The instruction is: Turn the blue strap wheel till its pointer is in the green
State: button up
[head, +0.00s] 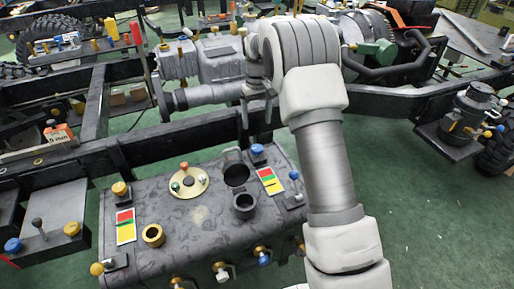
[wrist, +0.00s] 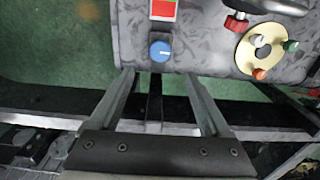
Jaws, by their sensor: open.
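The blue strap wheel (head: 257,149) sits at the far edge of the dark grey tank, beside a red, yellow and green gauge plate (head: 269,181). In the wrist view the wheel (wrist: 160,51) shows a small pale mark on its face, and part of the plate (wrist: 163,9) shows at the top edge. I cannot tell where a pointer stands on the colours. My gripper (head: 258,120) is just beyond the wheel in the head view. In the wrist view my gripper (wrist: 158,76) is open and empty, its fingertips to either side and short of the wheel.
The tank (head: 195,225) also carries a brass disc (head: 188,181) with coloured knobs, a dark open neck (head: 244,205) and a yellow knob (head: 119,188) by a second gauge plate (head: 125,226). A black chassis rail (head: 175,130) runs behind it.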

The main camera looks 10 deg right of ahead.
aim_at(257, 147)
notch_tip(257, 147, down, 11)
jog(key=b, duration=0.2)
jog(key=shift+f+b, duration=0.15)
jog(key=shift+b, duration=0.2)
grip_shut()
